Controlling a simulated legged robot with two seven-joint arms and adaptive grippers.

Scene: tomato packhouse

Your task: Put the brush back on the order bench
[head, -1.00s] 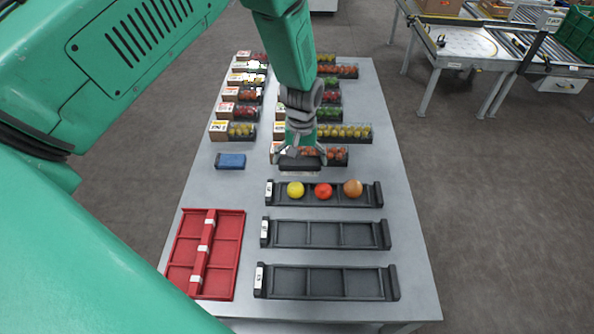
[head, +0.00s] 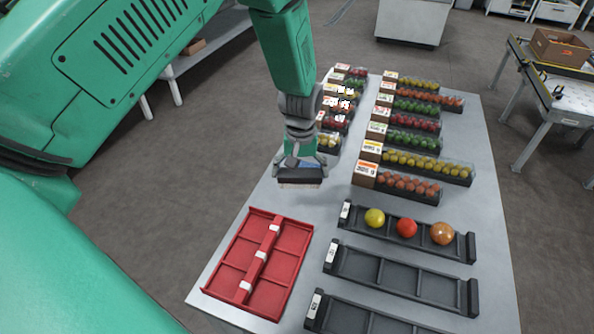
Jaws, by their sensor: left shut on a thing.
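My left gripper (head: 302,160) is shut on the brush (head: 300,176), a dark block with a pale bristle strip along its lower edge. It holds the brush over the left part of the grey order bench (head: 218,273), beyond the red tray. I cannot tell how much gap there is between brush and bench. A blue pad is mostly hidden behind the gripper and brush. My right gripper is not in view.
A red divided tray (head: 226,278) lies at the front left. Black trays (head: 400,270) stand to its right, the farthest holding a yellow, a red and an orange-brown fruit. Several labelled punnets (head: 415,168) fill the back. Bare bench shows around the red tray.

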